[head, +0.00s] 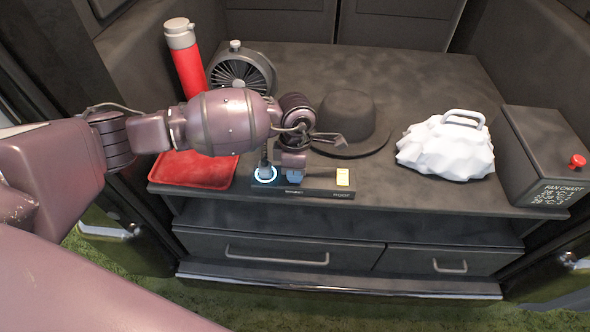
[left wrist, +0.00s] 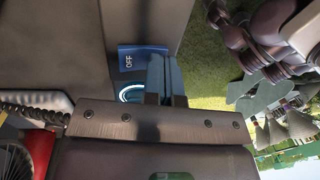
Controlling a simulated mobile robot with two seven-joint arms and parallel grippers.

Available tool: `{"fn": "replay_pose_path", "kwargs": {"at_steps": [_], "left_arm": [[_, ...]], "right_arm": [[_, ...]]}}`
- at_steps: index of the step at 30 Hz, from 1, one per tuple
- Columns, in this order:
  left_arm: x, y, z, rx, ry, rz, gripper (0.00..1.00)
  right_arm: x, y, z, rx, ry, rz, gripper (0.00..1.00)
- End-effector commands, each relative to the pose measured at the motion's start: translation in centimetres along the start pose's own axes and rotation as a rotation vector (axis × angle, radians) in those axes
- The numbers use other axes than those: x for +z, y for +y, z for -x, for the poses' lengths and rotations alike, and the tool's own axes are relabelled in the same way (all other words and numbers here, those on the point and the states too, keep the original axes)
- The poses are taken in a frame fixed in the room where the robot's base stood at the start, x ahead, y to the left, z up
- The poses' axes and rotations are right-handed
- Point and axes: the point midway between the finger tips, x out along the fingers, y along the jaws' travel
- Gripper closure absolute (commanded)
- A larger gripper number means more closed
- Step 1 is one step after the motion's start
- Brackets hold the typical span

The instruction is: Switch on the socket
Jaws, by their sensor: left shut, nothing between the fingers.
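The socket is a dark strip (head: 318,191) near the front edge of the table, with a round blue-white lit ring (head: 264,175) at its left end. In the left wrist view, a blue piece marked OFF (left wrist: 143,60) lies above the lit ring (left wrist: 131,93). My left gripper (head: 290,168) is over the left part of the strip and partly hides it. Its fingers (left wrist: 165,62) are shut and empty, close beside the OFF piece; contact cannot be told. My right gripper is not in view.
A red tray (head: 196,170), a red bottle (head: 187,66) and a fan (head: 241,73) stand at the left. A dark hat (head: 348,121) is behind the strip. A white lumpy bag (head: 446,148) and a dark box (head: 542,150) with a red knob are at the right.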

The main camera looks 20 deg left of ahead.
Motion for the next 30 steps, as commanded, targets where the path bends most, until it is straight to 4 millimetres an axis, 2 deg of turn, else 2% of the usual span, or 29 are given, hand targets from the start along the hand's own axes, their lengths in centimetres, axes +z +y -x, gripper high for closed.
{"fn": "replay_pose_path", "kwargs": {"at_steps": [17, 29, 30], "left_arm": [[0.0, 1.4, 0.7, 0.000, 0.001, 0.000, 1.00], [0.0, 1.4, 0.8, 0.000, 0.000, 0.000, 1.00], [-0.1, 1.4, 1.2, 0.002, 0.000, 0.000, 1.00]], "right_arm": [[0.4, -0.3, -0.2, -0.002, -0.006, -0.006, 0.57], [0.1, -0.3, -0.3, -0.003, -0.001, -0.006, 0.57], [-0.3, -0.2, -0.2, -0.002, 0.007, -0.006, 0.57]]}}
